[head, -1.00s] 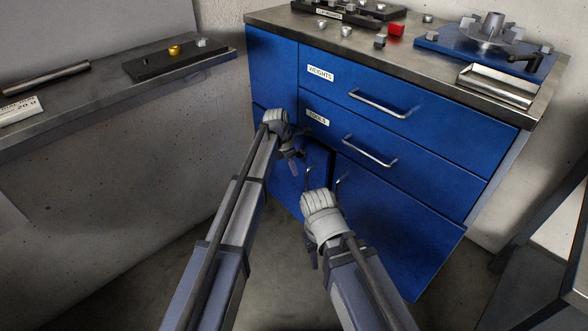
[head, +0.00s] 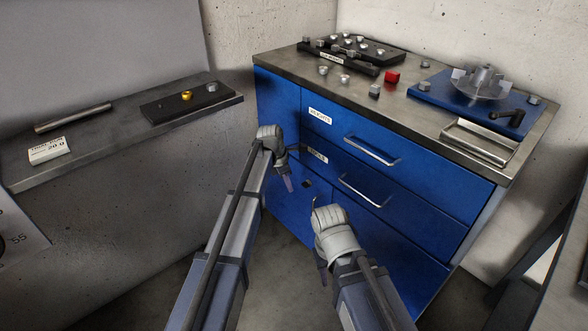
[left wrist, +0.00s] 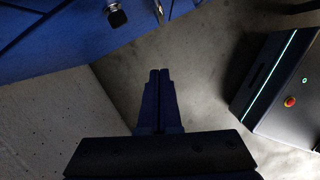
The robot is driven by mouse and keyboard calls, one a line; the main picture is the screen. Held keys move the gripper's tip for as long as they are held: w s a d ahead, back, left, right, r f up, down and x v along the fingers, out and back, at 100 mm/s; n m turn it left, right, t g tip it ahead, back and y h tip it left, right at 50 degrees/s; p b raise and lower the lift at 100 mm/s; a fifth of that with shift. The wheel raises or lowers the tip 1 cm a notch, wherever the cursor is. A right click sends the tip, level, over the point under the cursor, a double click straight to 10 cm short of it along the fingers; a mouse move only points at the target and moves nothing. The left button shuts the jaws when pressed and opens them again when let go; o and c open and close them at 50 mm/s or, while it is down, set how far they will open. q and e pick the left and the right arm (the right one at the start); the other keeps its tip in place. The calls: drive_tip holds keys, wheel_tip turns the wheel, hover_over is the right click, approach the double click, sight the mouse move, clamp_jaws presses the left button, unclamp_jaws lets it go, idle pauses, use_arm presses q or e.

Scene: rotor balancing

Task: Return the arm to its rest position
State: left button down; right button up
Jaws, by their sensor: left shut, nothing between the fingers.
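My left arm reaches forward over the floor in the head view, with my left gripper (head: 288,182) pointing down in front of the blue cabinet (head: 280,110). In the left wrist view my left gripper (left wrist: 159,85) has its two fingers together, with nothing between them and bare floor beyond. My right arm reaches in beside it, lower and further right. My right gripper (head: 320,264) points down and is mostly hidden behind its own wrist, so its jaws cannot be made out.
The cabinet has drawers with metal handles (head: 372,152). A grey shelf (head: 110,140) at left holds a rod, a white box and a black block.

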use_arm(q)
drive_tip(key=s+d+m+g+y, duration=0.15)
drive_tip(key=s+m+y, duration=0.25)
drive_tip(key=s+m, duration=2.55)
drive_tip(key=s+r+n+p, duration=0.2)
drive_tip(key=s+r+p, duration=0.1)
drive_tip(key=r+p, duration=2.7)
drive_tip(key=shift+s+d+r+n+p, duration=0.15)
drive_tip(key=shift+d+n+p, duration=0.1)
drive_tip(key=shift+n+p, duration=0.15)
